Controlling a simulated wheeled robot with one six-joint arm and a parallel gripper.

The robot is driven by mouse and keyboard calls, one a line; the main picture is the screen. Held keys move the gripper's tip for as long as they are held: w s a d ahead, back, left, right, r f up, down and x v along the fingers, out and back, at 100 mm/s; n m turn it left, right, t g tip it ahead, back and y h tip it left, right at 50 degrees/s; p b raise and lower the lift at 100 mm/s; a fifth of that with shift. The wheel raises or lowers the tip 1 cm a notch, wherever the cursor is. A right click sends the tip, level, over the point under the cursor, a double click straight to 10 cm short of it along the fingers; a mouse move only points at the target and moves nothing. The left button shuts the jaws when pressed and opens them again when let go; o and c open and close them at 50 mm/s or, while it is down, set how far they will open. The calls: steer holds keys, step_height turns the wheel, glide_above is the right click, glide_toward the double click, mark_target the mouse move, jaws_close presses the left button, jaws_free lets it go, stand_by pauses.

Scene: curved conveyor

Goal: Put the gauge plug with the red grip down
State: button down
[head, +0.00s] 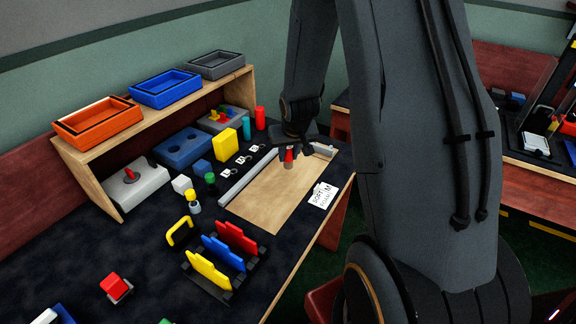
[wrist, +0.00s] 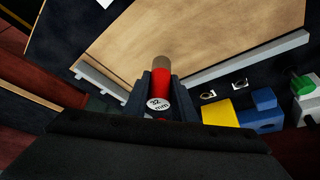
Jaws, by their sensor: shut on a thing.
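The gauge plug with the red grip (head: 289,156) is held in my gripper (head: 290,150) over the far part of the tan board (head: 272,198). In the wrist view my gripper (wrist: 161,84) has a dark finger on each side of the red grip (wrist: 160,78). Its white end cap, marked "32 mm", faces the camera, and the duller tip points away toward the tan board (wrist: 195,30). I cannot tell whether the tip touches the board. A plug with a yellow grip (head: 191,197) and one with a green grip (head: 210,179) stand left of the board.
Grey rails (head: 246,178) edge the board. A white card (head: 322,195) lies at its right. A rack of coloured plates (head: 222,262) and a yellow handle (head: 179,232) stand in front. Blocks and a shelf with bins (head: 165,90) line the back. The board's middle is clear.

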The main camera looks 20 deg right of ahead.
mark_target(290, 159)
steer(key=shift+f, duration=1.8)
steer(key=shift+f, duration=0.1)
steer(key=c, duration=1.5)
jaws_free()
steer(key=shift+o, duration=0.2)
